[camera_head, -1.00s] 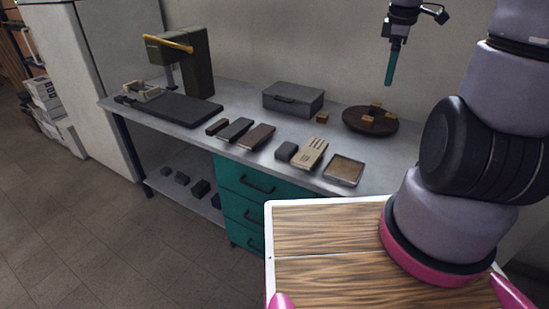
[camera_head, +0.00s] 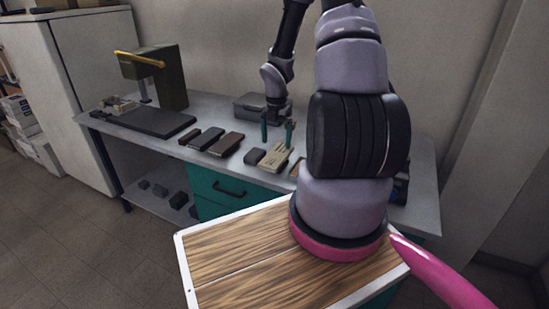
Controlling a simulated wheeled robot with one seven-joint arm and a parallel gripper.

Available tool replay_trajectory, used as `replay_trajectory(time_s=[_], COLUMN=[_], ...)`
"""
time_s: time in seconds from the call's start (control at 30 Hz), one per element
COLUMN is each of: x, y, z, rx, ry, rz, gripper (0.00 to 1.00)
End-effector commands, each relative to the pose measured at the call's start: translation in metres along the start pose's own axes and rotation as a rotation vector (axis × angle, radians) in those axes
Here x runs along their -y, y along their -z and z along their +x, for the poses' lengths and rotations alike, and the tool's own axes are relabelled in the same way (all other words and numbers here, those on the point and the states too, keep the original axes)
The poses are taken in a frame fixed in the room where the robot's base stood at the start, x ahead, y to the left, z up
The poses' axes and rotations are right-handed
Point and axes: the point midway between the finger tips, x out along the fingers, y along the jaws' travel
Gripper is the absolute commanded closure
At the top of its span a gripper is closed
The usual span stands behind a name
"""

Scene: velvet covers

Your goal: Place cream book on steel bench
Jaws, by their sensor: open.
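The cream book (camera_head: 273,160) lies on the steel bench (camera_head: 218,112), near its front edge, with dark markings on its cover. My gripper (camera_head: 277,140) is open, its two teal fingers apart and pointing down over the far end of the book. No object shows between the fingers. I cannot tell whether the fingertips touch the book or hang just above it.
A small dark block (camera_head: 255,157) lies left of the book, with several dark flat pieces further left. A grey case (camera_head: 247,106) stands behind. A green machine (camera_head: 160,75) stands at the left. My arm hides the bench's right part.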

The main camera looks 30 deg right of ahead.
Motion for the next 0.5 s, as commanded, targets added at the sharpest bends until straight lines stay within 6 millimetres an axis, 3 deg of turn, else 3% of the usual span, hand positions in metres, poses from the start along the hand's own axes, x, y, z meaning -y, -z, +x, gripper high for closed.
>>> replay_trajectory(time_s=[0.5], x=[-0.001], y=[-0.004], z=[0.056], rx=[0.000], ry=[0.001], rz=[0.001], gripper=[0.00])
